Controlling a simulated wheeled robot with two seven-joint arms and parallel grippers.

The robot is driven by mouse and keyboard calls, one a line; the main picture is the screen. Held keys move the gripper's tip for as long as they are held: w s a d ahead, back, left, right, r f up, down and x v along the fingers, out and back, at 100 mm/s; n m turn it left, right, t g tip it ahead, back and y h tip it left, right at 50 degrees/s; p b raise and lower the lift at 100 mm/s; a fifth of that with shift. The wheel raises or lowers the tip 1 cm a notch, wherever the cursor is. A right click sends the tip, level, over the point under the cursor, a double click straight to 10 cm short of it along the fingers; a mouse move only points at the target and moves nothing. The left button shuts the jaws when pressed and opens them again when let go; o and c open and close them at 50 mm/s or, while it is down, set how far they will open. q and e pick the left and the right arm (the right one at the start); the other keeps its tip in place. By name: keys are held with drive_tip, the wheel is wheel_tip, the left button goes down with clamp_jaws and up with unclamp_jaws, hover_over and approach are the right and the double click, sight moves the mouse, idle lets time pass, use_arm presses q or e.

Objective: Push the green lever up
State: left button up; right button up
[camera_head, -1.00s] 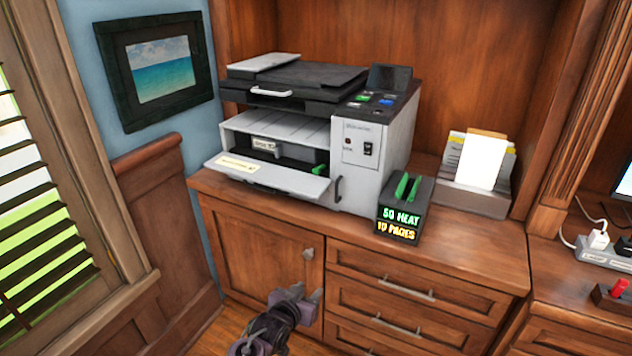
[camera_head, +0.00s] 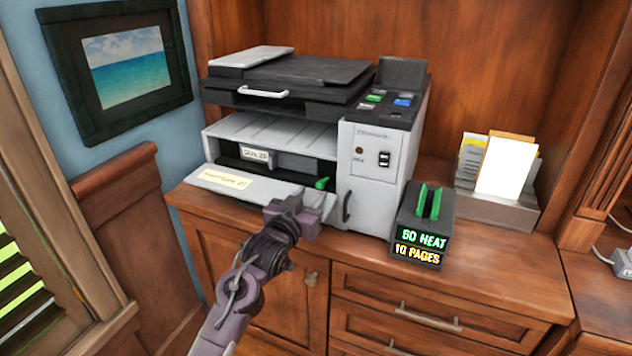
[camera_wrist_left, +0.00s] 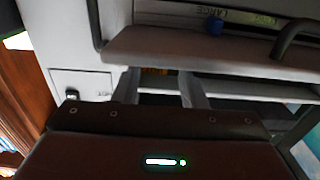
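The green lever (camera_head: 322,183) sits at the right end of the open slot in the grey printer (camera_head: 372,160), just above the lowered front panel (camera_head: 225,182). My left gripper (camera_head: 312,208) is in front of the panel's right end, just below the lever in the picture. I cannot tell whether it touches the panel. In the left wrist view my gripper's two fingers (camera_wrist_left: 158,90) stand apart with nothing visible held between them, facing the printer's front. I cannot make out the green lever there. My right gripper is not in view.
A small dark box (camera_head: 422,228) with two upright green slabs and lit "50 HEAT" and "10 PAGES" labels stands right of the printer. A paper holder (camera_head: 500,205) is farther right. A dark curved handle (camera_head: 347,206) is on the printer's front. The wooden counter (camera_head: 500,255) is clear in front.

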sight(319, 185)
use_arm(q)
drive_tip(key=x, duration=0.5)
drive_tip(key=shift+w+d, duration=0.2)
drive_tip(key=shift+w, duration=0.05)
clamp_jaws()
